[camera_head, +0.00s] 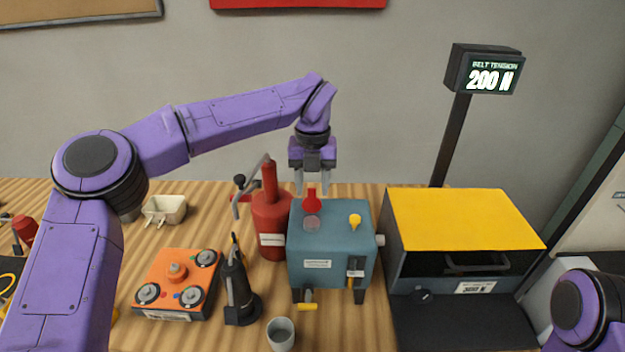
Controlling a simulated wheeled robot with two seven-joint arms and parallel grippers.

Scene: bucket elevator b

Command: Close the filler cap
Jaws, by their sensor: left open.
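The teal box (330,262) stands on the wooden bench, in the middle of the head view. A red filler cap (312,201) stands up at the back of a round filler opening (311,223) on the box's top, so the cap looks open. My left gripper (312,190) points down just above and behind the cap. Its fingers are apart, one to each side of the cap's upper part. I cannot tell whether they touch it. My right gripper is out of view; only a part of my right arm shows at lower right.
A yellow knob (355,221) sits on the box's top, right of the opening. A red bottle-like can (271,222) stands close on the left. A yellow-lidded case (462,217) is on the right. A grey cup (281,334) and an orange unit (176,283) stand in front and left.

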